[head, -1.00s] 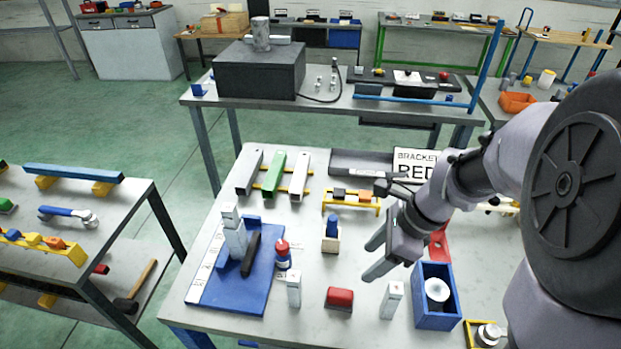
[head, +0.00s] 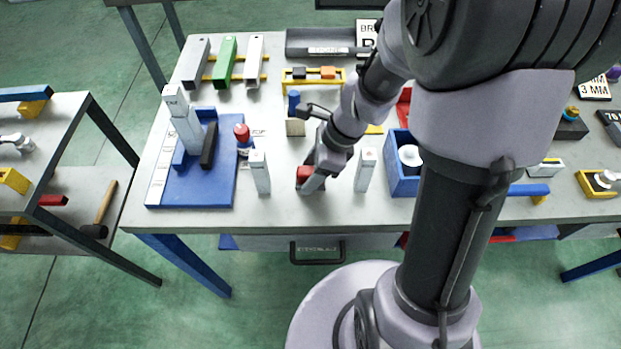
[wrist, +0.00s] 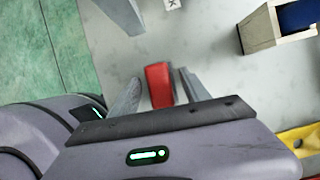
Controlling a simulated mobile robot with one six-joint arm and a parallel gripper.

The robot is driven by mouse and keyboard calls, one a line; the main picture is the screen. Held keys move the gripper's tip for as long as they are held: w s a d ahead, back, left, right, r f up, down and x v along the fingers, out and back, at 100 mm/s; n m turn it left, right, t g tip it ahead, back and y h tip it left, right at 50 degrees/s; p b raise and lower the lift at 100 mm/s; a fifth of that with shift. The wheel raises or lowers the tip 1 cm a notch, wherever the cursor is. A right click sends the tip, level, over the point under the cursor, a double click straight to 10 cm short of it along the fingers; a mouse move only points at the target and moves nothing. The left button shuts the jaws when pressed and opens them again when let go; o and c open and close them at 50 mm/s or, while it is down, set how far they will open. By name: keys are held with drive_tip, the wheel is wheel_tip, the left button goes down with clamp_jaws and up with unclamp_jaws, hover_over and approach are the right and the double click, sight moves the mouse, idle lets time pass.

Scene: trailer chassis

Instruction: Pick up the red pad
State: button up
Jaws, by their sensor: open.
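The red pad (head: 304,173) is a small red block on the grey table near its front edge, between two upright grey posts. In the wrist view the red pad (wrist: 159,85) lies between the two fingers of my gripper (wrist: 158,92). The fingers are open, one on each side, with a visible gap on the left and a narrower one on the right. In the head view my gripper (head: 312,178) is down at the pad and hides part of it. Whether the pad's lower end touches the gripper cannot be told.
One grey post (head: 260,172) stands left of the pad and another (head: 365,170) stands right of it. A blue box (head: 401,180) is farther right. A blue fixture board (head: 212,190) lies at the left. A small wooden block (head: 295,128) stands behind.

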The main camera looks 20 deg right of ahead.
clamp_jaws()
drive_tip(key=shift+r, duration=0.15)
